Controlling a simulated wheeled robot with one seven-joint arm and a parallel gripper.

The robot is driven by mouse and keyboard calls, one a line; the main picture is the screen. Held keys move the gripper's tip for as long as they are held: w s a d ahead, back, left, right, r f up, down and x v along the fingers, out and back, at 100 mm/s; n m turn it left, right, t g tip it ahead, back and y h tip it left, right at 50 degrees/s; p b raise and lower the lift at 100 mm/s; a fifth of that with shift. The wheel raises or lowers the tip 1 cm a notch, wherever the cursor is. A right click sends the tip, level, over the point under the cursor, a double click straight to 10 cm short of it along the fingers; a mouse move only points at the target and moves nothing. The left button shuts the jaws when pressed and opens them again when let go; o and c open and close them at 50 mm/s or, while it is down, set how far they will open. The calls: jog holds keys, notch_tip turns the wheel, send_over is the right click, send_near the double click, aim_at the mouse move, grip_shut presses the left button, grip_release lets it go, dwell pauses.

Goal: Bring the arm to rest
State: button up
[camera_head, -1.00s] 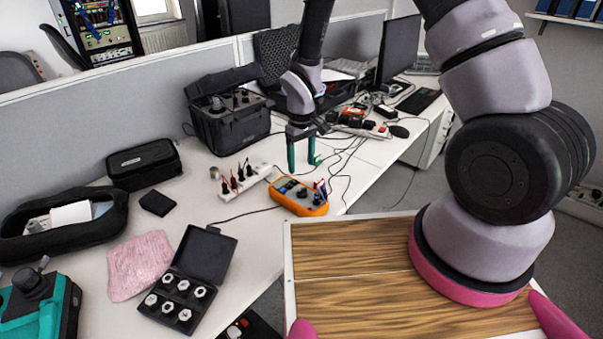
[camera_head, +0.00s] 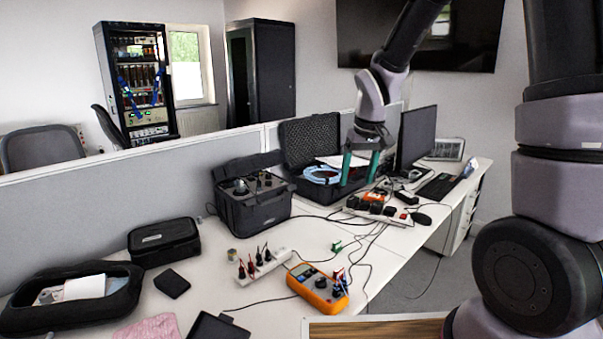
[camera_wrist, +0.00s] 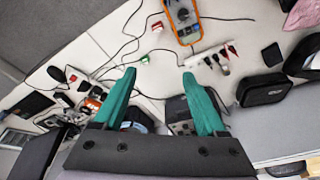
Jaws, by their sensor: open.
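My gripper (camera_head: 358,168) has two green fingers spread apart with nothing between them. It hangs above the back part of the white desk (camera_head: 215,285), in front of the open black case at the back. In the wrist view my gripper (camera_wrist: 160,90) is open and empty, with the desk and its cables below and beyond it. My arm reaches in from the upper right of the head view.
An orange multimeter (camera_head: 317,288), a white power strip (camera_head: 262,266), a black equipment case (camera_head: 253,210) and a monitor (camera_head: 417,136) stand on the desk. Cables run across it. A grey partition (camera_head: 110,210) runs behind. A black pouch (camera_head: 164,242) lies at left.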

jog(key=s+d+r+m+t, duration=0.2)
jog(key=s+d+r, duration=0.3)
jog(key=s+r, duration=0.3)
jog(key=s+d+r+m+t+y, duration=0.1)
jog(key=s+d+r+m, duration=0.3)
jog(key=s+r, duration=0.5)
notch_tip(320, 180, up, 3)
jog(key=shift+s+d+f+m+t, duration=0.2)
jog(key=shift+s+d+m+t, duration=0.1)
jog(key=shift+d+t, duration=0.5)
jog(key=shift+a, duration=0.15)
